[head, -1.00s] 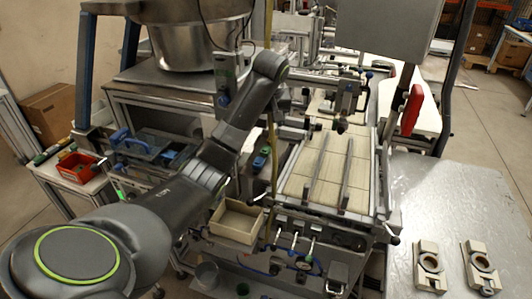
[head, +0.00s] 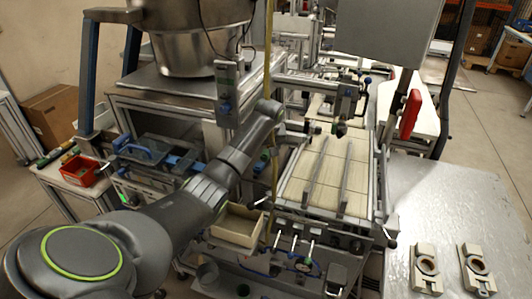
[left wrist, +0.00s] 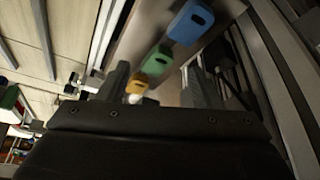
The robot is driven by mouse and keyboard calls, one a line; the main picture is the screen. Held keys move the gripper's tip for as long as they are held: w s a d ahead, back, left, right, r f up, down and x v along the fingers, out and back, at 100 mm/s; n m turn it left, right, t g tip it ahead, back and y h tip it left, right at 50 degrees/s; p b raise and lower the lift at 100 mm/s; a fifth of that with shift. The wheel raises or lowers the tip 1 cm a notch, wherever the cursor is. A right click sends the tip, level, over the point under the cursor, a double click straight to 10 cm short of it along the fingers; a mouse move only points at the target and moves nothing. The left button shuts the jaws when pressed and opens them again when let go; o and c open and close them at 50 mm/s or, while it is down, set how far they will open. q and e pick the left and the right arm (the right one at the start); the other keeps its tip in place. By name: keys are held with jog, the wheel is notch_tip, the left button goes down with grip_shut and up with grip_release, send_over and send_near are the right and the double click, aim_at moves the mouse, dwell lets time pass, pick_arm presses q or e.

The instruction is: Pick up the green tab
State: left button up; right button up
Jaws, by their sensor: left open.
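The green tab (left wrist: 157,62) shows in the left wrist view, between the fingertips of my left gripper (left wrist: 158,70) and beyond them. The fingers are apart and nothing is held. A blue tab (left wrist: 190,22) is just beyond the green one, and a yellow tab (left wrist: 137,87) is nearer, partly behind the left finger. In the head view my left arm reaches to the machine's left side. The green tab is not clear there, with my wrist over that area. My right gripper is not in view.
The slatted bed with rails (head: 325,175) lies just right of the arm. A beige open box (head: 237,228) is below it. A steel bowl (head: 200,40) stands above and behind. A red bin (head: 82,172) is at left. A metal table (head: 440,210) is at right.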

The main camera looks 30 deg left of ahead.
aim_at(265, 155)
pick_arm(q)
jog(key=shift+p+x, duration=0.35)
jog(key=shift+x, duration=1.4)
jog(key=shift+c, duration=0.2)
jog(key=c, duration=1.1)
